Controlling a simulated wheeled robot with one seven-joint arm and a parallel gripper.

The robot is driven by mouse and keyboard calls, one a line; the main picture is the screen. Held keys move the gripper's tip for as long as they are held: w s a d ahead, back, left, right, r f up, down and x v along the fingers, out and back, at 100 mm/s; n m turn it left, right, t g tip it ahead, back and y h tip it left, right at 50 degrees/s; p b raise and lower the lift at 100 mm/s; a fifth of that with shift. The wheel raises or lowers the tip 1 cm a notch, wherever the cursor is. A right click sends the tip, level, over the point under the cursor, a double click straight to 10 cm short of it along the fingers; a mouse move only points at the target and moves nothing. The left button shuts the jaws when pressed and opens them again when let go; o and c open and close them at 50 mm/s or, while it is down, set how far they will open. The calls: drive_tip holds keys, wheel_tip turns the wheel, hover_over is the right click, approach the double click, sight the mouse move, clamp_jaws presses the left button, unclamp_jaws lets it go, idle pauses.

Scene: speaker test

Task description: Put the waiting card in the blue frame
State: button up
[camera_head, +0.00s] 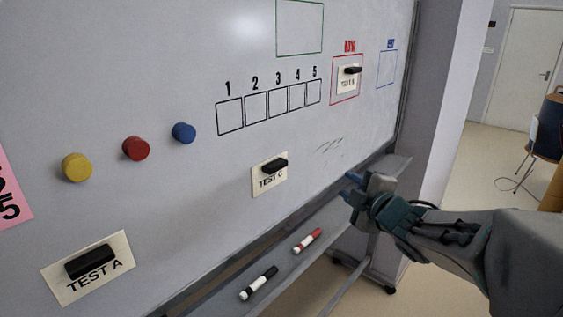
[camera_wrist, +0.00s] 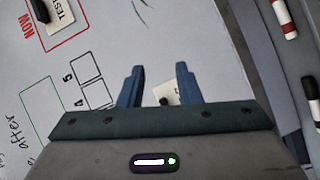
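The blue frame (camera_head: 387,69) is drawn at the board's upper right and looks empty; its blue label is too small to read. A white TEST A card (camera_head: 112,278) with a black holder is at lower left. A TEST C card (camera_head: 263,184) with a black holder is at centre. Another TEST card (camera_head: 344,87) with a black holder is inside the red NOW frame (camera_head: 334,97). No card is marked as waiting. My gripper (camera_head: 351,186) is at right, in front of the board's lower edge. In the wrist view its blue fingers (camera_wrist: 158,72) are apart and empty, with a card (camera_wrist: 172,94) partly hidden behind them.
Yellow (camera_head: 77,167), red (camera_head: 136,148) and blue (camera_head: 183,132) round magnets are on the board (camera_head: 210,190). Black (camera_head: 259,283) and red (camera_head: 307,241) markers lie on the ledge below. Numbered boxes (camera_head: 256,107) and a green frame (camera_head: 300,28) are drawn above.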

sight(280, 167)
drive_tip(key=s+a+r+n+g+y, duration=0.2)
drive_tip(key=s+a+n+g+y, duration=0.15)
drive_tip(key=a+n+y, duration=0.55)
drive_tip(key=shift+n+g+h, duration=0.3)
drive_tip(key=shift+g, duration=0.05)
drive_tip(key=w+a, duration=0.1)
drive_tip(key=w, duration=0.1)
drive_tip(key=w+a+p, duration=0.1)
drive_tip(key=w+a, duration=0.2)
drive_tip(key=w, duration=0.1)
drive_tip(key=shift+a+f, duration=0.1)
drive_tip(key=shift+a, duration=0.15)
drive_tip(key=shift+x, duration=0.8)
drive_tip(key=shift+r, duration=0.2)
drive_tip(key=shift+f+b, duration=0.1)
drive_tip(key=shift+b, duration=0.25)
clamp_jaws()
